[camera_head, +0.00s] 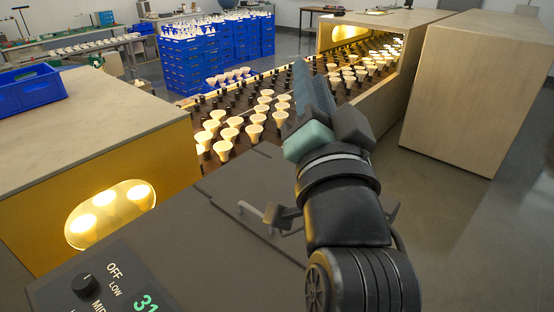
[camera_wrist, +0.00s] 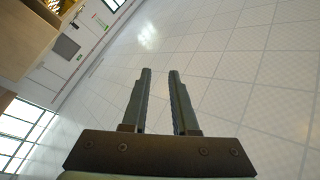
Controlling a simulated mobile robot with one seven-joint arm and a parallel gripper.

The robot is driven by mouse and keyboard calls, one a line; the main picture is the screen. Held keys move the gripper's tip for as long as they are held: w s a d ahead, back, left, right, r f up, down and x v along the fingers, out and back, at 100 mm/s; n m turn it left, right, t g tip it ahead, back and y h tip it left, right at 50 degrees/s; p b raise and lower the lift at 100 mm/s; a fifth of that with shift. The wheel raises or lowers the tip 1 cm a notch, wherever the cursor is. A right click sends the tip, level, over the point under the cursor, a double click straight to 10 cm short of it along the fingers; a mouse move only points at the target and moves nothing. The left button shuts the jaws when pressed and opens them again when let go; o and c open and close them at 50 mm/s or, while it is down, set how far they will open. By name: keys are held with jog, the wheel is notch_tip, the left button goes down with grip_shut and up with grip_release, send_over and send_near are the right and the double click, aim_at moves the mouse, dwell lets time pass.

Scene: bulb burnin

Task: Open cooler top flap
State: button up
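The cooler is the dark grey box in the front of the head view, with a control panel (camera_head: 115,285) carrying a knob, the words OFF and LOW, and green digits. Its flat dark top (camera_head: 215,235) shows thin seams, and it appears closed. A light metal handle-like bar (camera_head: 250,210) stands on the top, partly hidden behind my arm. My gripper (camera_head: 312,88) is raised above and beyond the bar, pointing away, apart from the cooler. In the wrist view my gripper (camera_wrist: 160,72) has its two fingers apart with an empty gap, facing bare floor.
A conveyor (camera_head: 250,152) with several lit and unlit bulbs runs behind the cooler into a wooden tunnel (camera_head: 440,25). A yellow-sided cabinet (camera_head: 95,110) with a blue crate (camera_head: 35,90) stands left. Blue crates (camera_head: 185,65) are stacked behind. Open floor lies right.

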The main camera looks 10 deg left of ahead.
jog(key=w+f+m+g+y+b, duration=0.25)
jog(key=f+m+g, duration=0.2)
jog(key=f, duration=1.25)
jog(key=m+g+y+b, duration=0.2)
jog(key=m+g+y, duration=0.15)
jog(key=m, duration=0.35)
send_near(260, 216)
jog(key=shift+n, duration=0.25)
jog(key=p+x, duration=0.1)
jog(key=x, duration=1.1)
jog(key=shift+s, duration=0.1)
jog(key=shift+c, duration=0.2)
grip_shut()
jog(key=shift+d+p, duration=0.1)
jog(key=shift+p, duration=0.2)
